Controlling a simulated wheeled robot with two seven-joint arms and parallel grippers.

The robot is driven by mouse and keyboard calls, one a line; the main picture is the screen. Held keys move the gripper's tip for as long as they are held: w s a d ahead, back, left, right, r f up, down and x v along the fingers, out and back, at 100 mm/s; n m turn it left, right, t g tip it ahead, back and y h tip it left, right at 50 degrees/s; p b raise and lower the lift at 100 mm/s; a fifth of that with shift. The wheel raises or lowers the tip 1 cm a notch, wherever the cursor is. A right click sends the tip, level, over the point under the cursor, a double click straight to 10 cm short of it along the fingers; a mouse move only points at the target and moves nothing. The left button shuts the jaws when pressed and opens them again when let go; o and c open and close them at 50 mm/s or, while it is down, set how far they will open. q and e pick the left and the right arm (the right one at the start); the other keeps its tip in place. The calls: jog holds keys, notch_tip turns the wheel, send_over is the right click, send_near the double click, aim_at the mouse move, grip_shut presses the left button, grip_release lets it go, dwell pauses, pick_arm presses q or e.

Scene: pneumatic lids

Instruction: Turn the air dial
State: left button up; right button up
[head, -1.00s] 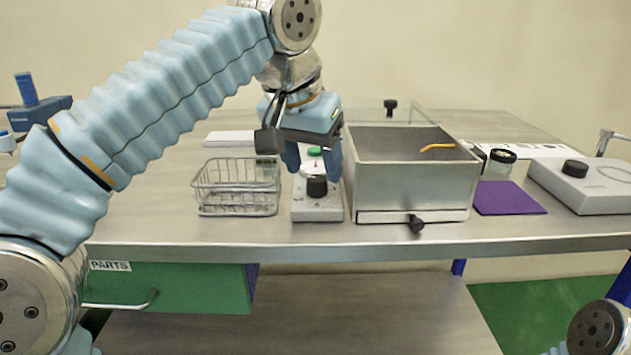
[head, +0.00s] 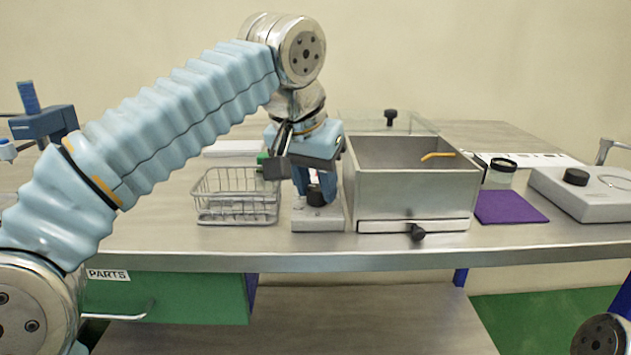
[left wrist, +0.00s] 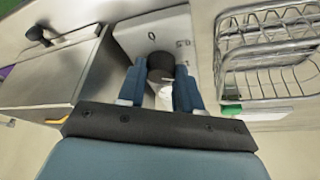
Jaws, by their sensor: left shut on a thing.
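The air dial is a black round knob (head: 316,196) on a small light-grey control box (head: 318,223) on the bench. In the left wrist view the knob (left wrist: 160,64) sits between the two blue fingers, near the printed "0" and "0.5" on the box (left wrist: 148,30). My left gripper (head: 316,190) points down over the box and is shut on the knob. The gripper hides the back part of the box. My right gripper is out of view; only a piece of my right arm shows at the lower right.
A wire basket (head: 237,212) stands just left of the box. A metal tank (head: 418,200) with a black front knob (head: 417,232) stands close on the right. Farther right are a purple mat (head: 510,207), a jar (head: 500,172) and a grey device (head: 585,200).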

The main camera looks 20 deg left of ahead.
pick_arm(q)
jog(key=shift+d+r+n+y+p, duration=0.15)
jog(key=shift+n+y+p, duration=0.35)
jog(key=shift+n+p, duration=0.7)
jog(key=shift+n+y, duration=0.3)
jog(key=shift+n, duration=0.6)
jog(key=n+y, duration=0.1)
jog(key=n, duration=0.1)
jog(key=n+y, duration=0.1)
jog(key=n, duration=0.2)
jog(key=shift+w+d+g, duration=0.1)
jog(key=shift+d+g, duration=0.05)
jog(key=shift+g, duration=0.15)
jog(key=n+g+y, duration=0.1)
jog(key=n, duration=0.3)
jog(key=shift+n, duration=0.6)
jog(key=o, duration=1)
jog(key=shift+o, duration=0.2)
